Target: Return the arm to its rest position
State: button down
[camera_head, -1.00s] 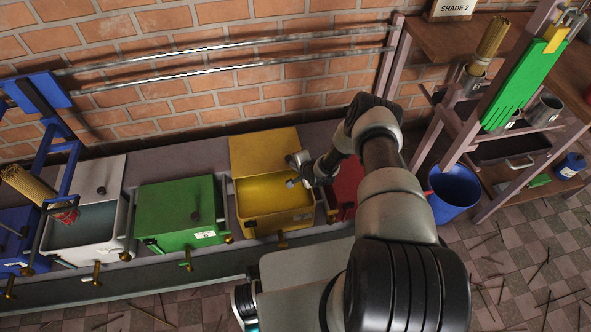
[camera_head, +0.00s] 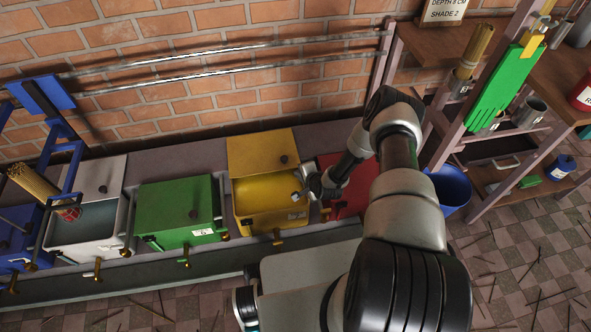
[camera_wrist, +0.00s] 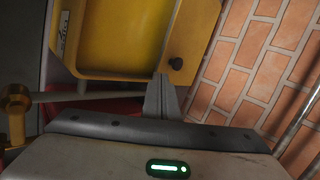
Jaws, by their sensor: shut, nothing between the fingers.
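My gripper (camera_head: 298,196) is at the end of my bent arm, above the right edge of the open yellow tank (camera_head: 243,209) in the head view. In the wrist view its two grey fingers (camera_wrist: 161,96) are together with nothing between them. The yellow tank (camera_wrist: 118,73) fills the upper middle there, with a dark knob (camera_wrist: 176,64) beside the fingertips. The yellow lid (camera_head: 260,152) stands open behind the tank. My forearm hides part of the red tank (camera_head: 349,185).
A green closed tank (camera_head: 175,212), an open white tank (camera_head: 72,238) holding a bundle of sticks (camera_head: 35,184), and a blue tank (camera_head: 15,245) stand left. A blue bucket (camera_head: 450,188) and shelf rack (camera_head: 487,195) are right. Metal rails (camera_head: 215,60) run along the brick wall.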

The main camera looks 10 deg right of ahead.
jog(key=d+r+n+g+h, duration=0.1)
jog(key=d+r+n, duration=0.15)
jog(key=r, duration=1.05)
jog(key=d+r+n+h, duration=0.1)
jog(key=r+n, duration=0.2)
jog(key=r, duration=1)
jog(key=d+r+n+g, duration=0.1)
jog(key=r+n, duration=0.2)
jog(key=r, duration=1)
jog(key=s+a+r+n+h, duration=0.1)
jog(key=s+r+n, duration=0.1)
jog(key=s+r, duration=0.45)
jog(key=s+a+r+n, duration=0.1)
jog(key=s+r, duration=0.3)
jog(key=r, duration=0.6)
jog(key=s+a+r+n+g, duration=0.15)
jog(key=s+r, duration=0.25)
jog(key=s, duration=0.6)
jog(key=s+a+r+n, duration=0.2)
jog(key=s+r, duration=0.1)
jog(key=s, duration=0.8)
notch_tip(320, 180, up, 24)
jog(key=p, duration=2.5)
jog(key=shift+w+y, duration=0.15)
jog(key=shift+y, duration=0.15)
